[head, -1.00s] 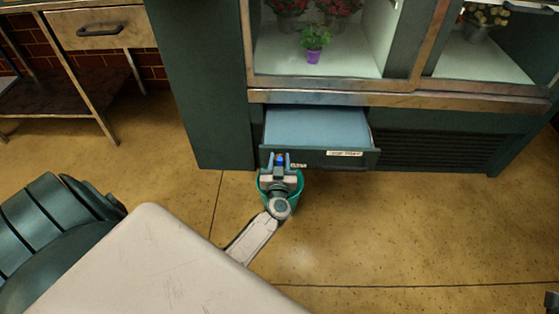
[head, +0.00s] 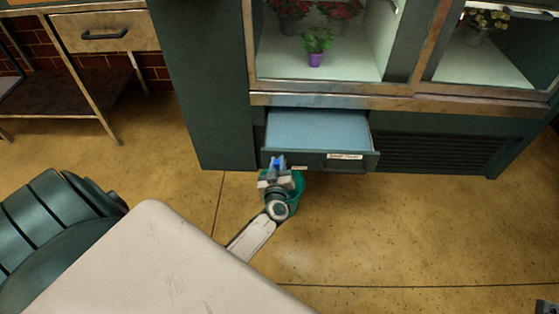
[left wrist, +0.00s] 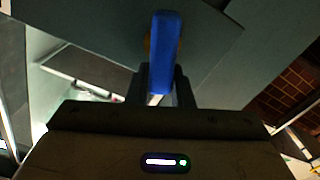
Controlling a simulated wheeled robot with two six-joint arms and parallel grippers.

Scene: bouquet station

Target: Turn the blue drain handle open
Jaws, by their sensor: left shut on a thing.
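The blue drain handle (head: 278,162) is at the front of the cabinet's lower drawer, near its left end. In the left wrist view the blue handle (left wrist: 164,45) runs down between the fingers, with a small orange-brown part behind it. My left gripper (head: 277,172) is shut on the handle. Its dark fingers (left wrist: 166,86) stand on both sides of the handle in the left wrist view. The handle's pivot is mostly hidden. A dark grey part, probably my right gripper (head: 547,306), shows only at the bottom right corner.
A teal bucket (head: 296,196) stands on the floor under the handle, partly behind my left gripper. The drawer (head: 318,130) is pulled out. Potted flowers (head: 317,42) stand in the cabinet above. The floor to the right is clear.

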